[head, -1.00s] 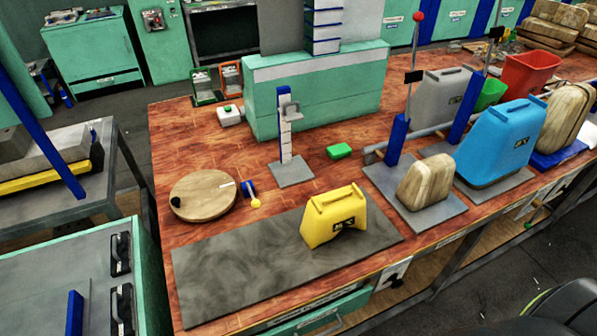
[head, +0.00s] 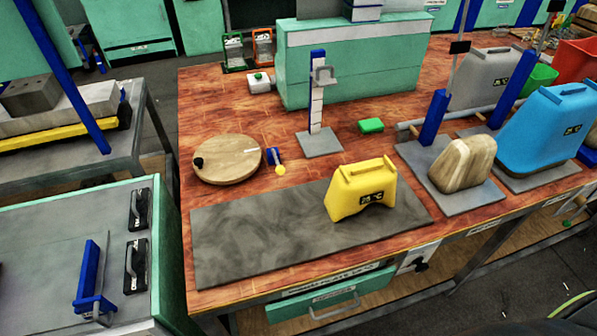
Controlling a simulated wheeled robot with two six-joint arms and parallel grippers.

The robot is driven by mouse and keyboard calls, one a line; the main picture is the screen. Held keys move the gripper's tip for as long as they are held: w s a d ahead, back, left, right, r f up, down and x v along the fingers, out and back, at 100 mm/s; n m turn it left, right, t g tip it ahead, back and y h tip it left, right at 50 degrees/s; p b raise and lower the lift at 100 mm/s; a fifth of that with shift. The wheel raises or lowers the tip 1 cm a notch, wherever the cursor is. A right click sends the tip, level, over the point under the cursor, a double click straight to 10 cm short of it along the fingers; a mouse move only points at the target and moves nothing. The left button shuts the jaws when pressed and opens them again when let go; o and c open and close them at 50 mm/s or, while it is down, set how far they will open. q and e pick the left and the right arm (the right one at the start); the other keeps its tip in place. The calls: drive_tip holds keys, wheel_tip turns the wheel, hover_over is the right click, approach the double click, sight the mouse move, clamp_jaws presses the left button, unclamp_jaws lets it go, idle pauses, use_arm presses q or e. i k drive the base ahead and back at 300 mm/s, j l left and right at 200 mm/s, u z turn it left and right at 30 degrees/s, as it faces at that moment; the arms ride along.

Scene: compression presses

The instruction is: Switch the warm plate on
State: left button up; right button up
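A flat dark grey slab (head: 255,235) lies along the table's front. A yellow block-shaped device (head: 357,187) with a dark label stands on its right part. A small white box (head: 259,84) with a green button stands farther back. Neither gripper is in view.
A blue post on a grey base (head: 318,140) and a green block (head: 371,125) stand mid-table. Wooden (head: 463,165) and blue (head: 545,130) rounded blocks stand at right. A green-sided cabinet (head: 60,230) with black handles is at left.

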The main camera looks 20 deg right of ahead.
sight(420, 267)
drive_tip(key=z, duration=1.7)
drive_tip(key=l+u, duration=0.3)
drive_tip(key=l, duration=1)
